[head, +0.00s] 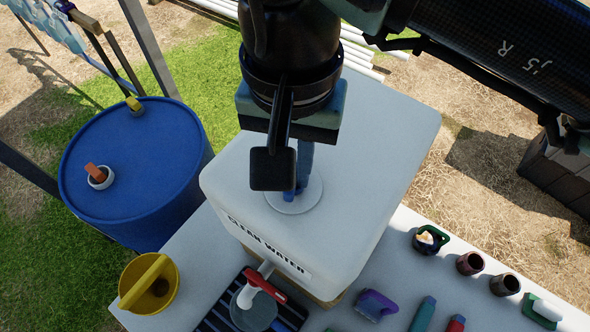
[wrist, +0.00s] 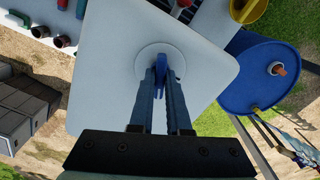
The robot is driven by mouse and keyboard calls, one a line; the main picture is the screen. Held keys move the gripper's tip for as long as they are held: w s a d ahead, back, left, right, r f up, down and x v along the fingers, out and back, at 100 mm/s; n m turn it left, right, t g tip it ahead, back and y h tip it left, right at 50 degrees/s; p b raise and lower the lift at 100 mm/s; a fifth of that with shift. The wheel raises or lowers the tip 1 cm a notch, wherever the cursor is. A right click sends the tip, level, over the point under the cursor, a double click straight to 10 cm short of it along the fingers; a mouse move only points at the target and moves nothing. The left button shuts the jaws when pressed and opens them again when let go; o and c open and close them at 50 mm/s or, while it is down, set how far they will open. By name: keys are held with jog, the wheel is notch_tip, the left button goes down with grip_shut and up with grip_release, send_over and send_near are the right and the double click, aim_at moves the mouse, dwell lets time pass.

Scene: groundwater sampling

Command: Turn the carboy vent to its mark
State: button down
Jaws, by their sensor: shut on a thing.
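In the head view my gripper (head: 299,172) hides most of the vent, and only part of the disc (head: 297,203) shows. I cannot make out the mark in either view.
A blue drum (head: 135,165) with an orange-handled bung stands at the left. A yellow bucket (head: 150,284) and a red-handled tap (head: 262,286) are at the carboy's front. Small jars and bottles, including a purple one (head: 376,304), line the table at the right.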

jog(key=n+b, duration=0.1)
jog(key=n, duration=0.2)
jog(key=n+b, duration=0.2)
jog(key=n, duration=0.1)
jog(key=shift+f+n, duration=0.2)
jog(key=shift+n, duration=0.2)
jog(key=n+b, duration=0.2)
jog(key=n, duration=0.1)
jog(key=shift+n, duration=0.4)
jog(key=n, duration=0.2)
jog(key=shift+r+n+b, duration=0.15)
jog(key=shift+n+b, duration=0.15)
jog(key=shift+n, duration=0.1)
jog(key=c, duration=0.8)
grip_release()
jog(key=shift+r, duration=0.1)
notch_tip(320, 180, up, 13)
jog(key=p, duration=0.5)
jog(key=shift+a, duration=0.1)
